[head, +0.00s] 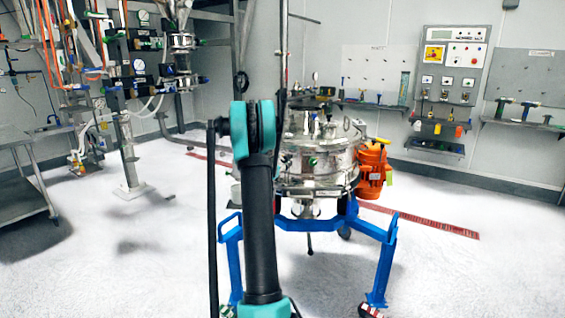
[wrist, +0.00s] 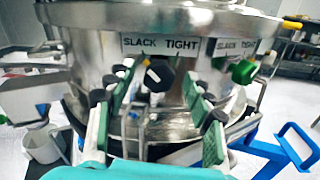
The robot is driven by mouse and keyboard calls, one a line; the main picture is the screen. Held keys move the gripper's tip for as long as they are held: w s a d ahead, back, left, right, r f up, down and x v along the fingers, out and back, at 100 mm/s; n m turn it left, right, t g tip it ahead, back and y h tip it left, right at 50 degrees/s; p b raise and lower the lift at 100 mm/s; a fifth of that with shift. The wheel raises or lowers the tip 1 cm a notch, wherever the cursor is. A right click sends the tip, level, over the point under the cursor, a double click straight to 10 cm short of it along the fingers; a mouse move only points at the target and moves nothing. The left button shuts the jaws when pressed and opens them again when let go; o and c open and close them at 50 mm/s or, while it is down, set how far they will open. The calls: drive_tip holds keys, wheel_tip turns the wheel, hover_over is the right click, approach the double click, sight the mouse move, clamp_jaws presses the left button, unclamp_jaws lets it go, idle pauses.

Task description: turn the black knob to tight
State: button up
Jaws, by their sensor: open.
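The black knob (wrist: 159,74) is on the front of the steel sifter, below a label (wrist: 161,43) reading SLACK on the left and TIGHT on the right. A pale mark on the knob's face sits toward its upper left, the SLACK side. My gripper (wrist: 157,90) is open, with one green-padded finger on each side of the knob in the picture. Gaps show between knob and pads; the depth of the fingertips relative to it is hard to tell. In the head view the steel sifter (head: 318,160) stands beyond my arm, which hides my gripper and the knob.
A second SLACK TIGHT label (wrist: 236,47) and a green knob (wrist: 243,72) are to the right. A blue frame (head: 385,262) carries the sifter, with an orange motor (head: 372,168) at its right. A metal table (head: 22,190) stands far left. Open white floor lies around.

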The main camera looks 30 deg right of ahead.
drive_tip(key=shift+c, duration=0.5)
drive_tip(key=c, duration=1.1)
drive_tip(key=shift+o, duration=0.2)
drive_tip(key=shift+m, duration=0.5)
drive_tip(key=m, duration=0.3)
drive_tip(key=shift+s+m, duration=0.1)
drive_tip(key=shift+m, duration=0.3)
drive_tip(key=m, duration=0.4)
drive_tip(key=shift+f+m, duration=0.1)
drive_tip(key=shift+m, duration=0.2)
drive_tip(key=m, duration=0.4)
drive_tip(key=shift+s+f, duration=0.1)
drive_tip(key=shift+f, duration=0.05)
drive_tip(key=m, duration=0.4)
drive_tip(key=shift+f, duration=0.1)
drive_tip(key=shift+m, duration=0.5)
